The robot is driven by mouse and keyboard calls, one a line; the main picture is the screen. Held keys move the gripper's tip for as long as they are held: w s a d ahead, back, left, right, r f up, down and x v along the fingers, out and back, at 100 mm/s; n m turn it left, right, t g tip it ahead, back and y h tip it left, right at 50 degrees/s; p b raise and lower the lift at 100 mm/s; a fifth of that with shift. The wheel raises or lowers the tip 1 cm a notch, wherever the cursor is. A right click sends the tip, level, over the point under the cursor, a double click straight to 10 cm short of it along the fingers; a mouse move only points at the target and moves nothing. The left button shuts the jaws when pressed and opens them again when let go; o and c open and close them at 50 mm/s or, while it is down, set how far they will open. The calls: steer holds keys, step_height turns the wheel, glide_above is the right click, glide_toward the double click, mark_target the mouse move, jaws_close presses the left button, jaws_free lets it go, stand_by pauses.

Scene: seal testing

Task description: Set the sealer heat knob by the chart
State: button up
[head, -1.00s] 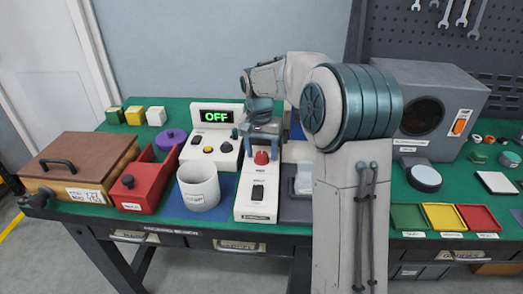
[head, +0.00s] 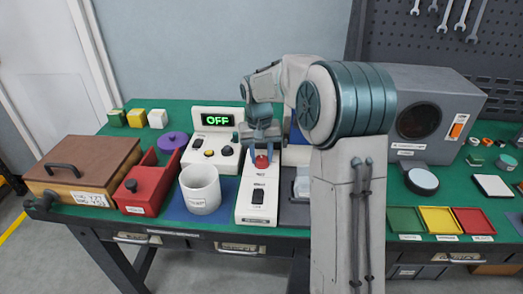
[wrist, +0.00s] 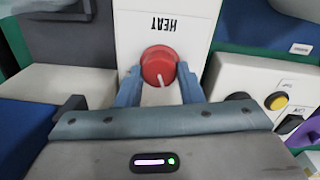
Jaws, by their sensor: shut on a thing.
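The red heat knob (head: 262,161) sits on the white sealer panel (head: 256,207). In the wrist view the knob (wrist: 159,67) shows a white pointer line, and the word HEAT is printed upside down above it. My gripper (head: 262,158) is over the panel with its blue fingers on either side of the knob, shut on it; the fingers also show in the wrist view (wrist: 160,87). A black rocker switch (head: 258,196) is on the panel nearer the table's front edge. No chart can be made out in these frames.
A white cup (head: 200,190), a red box (head: 146,187) and a brown lidded box (head: 85,165) are further left. A grey machine (head: 440,100) and coloured trays (head: 440,221) are at right.

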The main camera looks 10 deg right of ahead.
mark_target(259, 158)
steer(key=n+p, duration=0.1)
steer(key=n, duration=0.2)
steer(key=shift+r+n+p, duration=0.2)
steer(key=shift+n+p, duration=0.1)
steer(key=shift+p, duration=0.05)
steer(key=shift+a+f+n+t+p, duration=0.1)
steer(key=shift+n+t+p, duration=0.45)
steer(key=shift+n, duration=1.45)
steer(key=shift+g, duration=0.25)
steer(key=o, duration=1)
steer(key=shift+c, duration=0.2)
step_height(259, 158, up, 14)
steer(key=p, duration=0.1)
steer(key=shift+s+a+f+p, duration=0.15)
steer(key=shift+s+a+p, duration=0.05)
steer(key=shift+a+p, duration=0.1)
